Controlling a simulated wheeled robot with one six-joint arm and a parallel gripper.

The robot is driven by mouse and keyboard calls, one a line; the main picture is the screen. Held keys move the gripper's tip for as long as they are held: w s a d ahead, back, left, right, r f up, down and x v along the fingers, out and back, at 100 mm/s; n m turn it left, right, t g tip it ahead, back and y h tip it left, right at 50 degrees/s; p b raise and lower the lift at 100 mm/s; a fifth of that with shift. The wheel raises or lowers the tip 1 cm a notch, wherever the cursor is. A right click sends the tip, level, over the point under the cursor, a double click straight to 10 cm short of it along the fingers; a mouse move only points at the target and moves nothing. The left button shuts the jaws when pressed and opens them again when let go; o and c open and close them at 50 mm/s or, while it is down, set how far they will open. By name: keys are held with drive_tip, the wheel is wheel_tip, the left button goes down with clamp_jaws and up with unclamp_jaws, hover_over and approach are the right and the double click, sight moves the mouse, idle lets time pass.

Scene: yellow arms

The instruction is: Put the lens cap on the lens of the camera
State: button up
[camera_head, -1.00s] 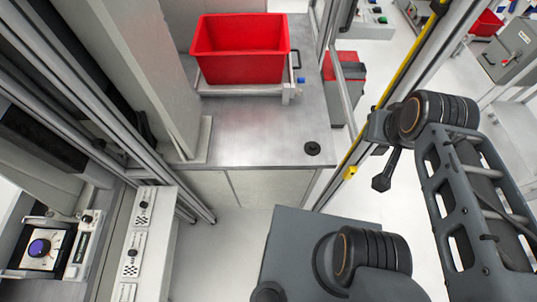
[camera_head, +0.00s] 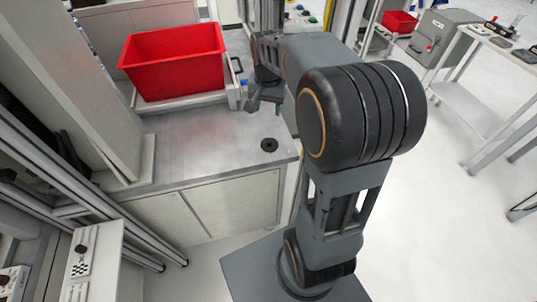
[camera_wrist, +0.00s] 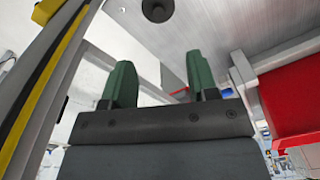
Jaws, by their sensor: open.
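A small black round disc, which looks like the lens cap (camera_head: 269,145), lies flat on the metal counter (camera_head: 205,150) near its front right corner. It also shows in the wrist view (camera_wrist: 157,10), cut by the top edge. My gripper (camera_head: 258,102) is above the counter's right side, a little beyond the disc in the head view. In the wrist view its two green fingers (camera_wrist: 160,75) are apart with nothing between them, and the disc lies beyond their tips. I cannot make out the camera and its lens in the current frames.
A red bin (camera_head: 175,62) stands on a raised support at the back of the counter. A grey upright panel (camera_head: 95,90) stands at the counter's left. A white control panel (camera_head: 85,255) is at lower left. Open floor (camera_head: 450,230) lies to the right.

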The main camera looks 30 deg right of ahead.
wheel_tip(320, 180, down, 4)
drive_tip(key=w+d, duration=0.1)
drive_tip(key=w, duration=0.1)
drive_tip(key=m+b, duration=0.1)
hover_over(269, 140)
drive_tip(key=shift+g, duration=0.4)
drive_tip(key=f, duration=0.6)
drive_tip(key=shift+s+f, duration=0.2)
drive_tip(key=shift+f, duration=0.15)
drive_tip(key=shift+w+f+p, duration=0.1)
drive_tip(key=shift+f+p, duration=0.2)
drive_tip(key=shift+f, duration=3.1)
clamp_jaws()
drive_tip(key=shift+r, duration=0.1)
